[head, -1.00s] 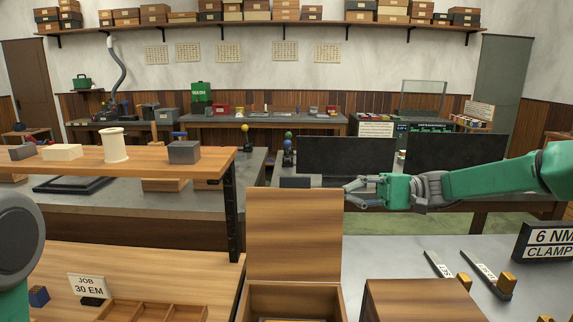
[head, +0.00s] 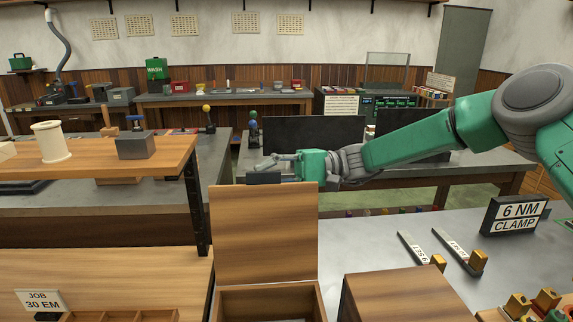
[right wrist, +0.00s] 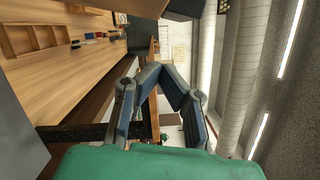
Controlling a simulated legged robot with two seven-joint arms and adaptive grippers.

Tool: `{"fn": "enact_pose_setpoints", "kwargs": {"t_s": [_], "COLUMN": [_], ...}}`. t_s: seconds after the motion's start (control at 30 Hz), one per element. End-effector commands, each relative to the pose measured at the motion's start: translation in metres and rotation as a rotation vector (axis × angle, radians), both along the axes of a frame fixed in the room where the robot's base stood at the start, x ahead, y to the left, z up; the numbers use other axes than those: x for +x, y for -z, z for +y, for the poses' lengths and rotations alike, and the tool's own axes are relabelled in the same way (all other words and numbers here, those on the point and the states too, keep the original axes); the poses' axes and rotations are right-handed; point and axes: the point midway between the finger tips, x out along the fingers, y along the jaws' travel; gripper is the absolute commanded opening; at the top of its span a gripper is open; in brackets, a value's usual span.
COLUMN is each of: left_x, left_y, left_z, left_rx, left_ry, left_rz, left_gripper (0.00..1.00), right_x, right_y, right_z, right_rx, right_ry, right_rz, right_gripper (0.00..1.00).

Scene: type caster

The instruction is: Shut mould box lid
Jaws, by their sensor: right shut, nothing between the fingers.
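The mould box (head: 218,303) stands at the bottom middle of the head view, its front cut off by the frame. Its wooden lid (head: 264,235) stands open and upright at the back of the box. My right gripper (head: 258,167) is shut and empty. Its fingers point left, just above the lid's top edge in the head view; I cannot tell whether they touch it or how far behind it they are. The right wrist view shows the fingers (right wrist: 163,70) converging with nothing held. My left gripper is in neither current view.
A wooden block or box (head: 410,300) stands right of the mould box. A raised wooden shelf (head: 100,160) with a spool (head: 52,142) is at left.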

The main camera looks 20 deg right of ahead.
Motion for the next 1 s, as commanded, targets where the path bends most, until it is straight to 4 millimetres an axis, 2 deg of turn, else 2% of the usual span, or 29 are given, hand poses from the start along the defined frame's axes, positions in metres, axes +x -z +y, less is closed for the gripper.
{"fn": "enact_pose_setpoints", "kwargs": {"t_s": [0.13,0.3,0.77,1.0], "left_x": [0.000,0.000,0.000,0.000], "left_y": [-0.007,-0.010,-0.009,-0.001], "left_z": [0.000,0.000,0.000,0.000], "left_rx": [0.000,0.000,0.000,0.000], "left_ry": [0.000,0.000,0.000,0.000], "left_rz": [-0.001,-0.001,-0.001,-0.001], "left_gripper": [0.72,0.72,0.72,0.72], "right_x": [-0.019,-0.029,-0.031,-0.031], "right_y": [-0.009,-0.010,-0.010,-0.012], "right_z": [0.000,0.002,0.003,0.002], "right_rx": [0.001,0.001,-0.001,-0.009], "right_ry": [0.002,0.004,0.004,0.003], "right_rz": [-0.001,-0.001,-0.005,-0.050], "right_gripper": [0.00,0.00,0.00,0.00]}}
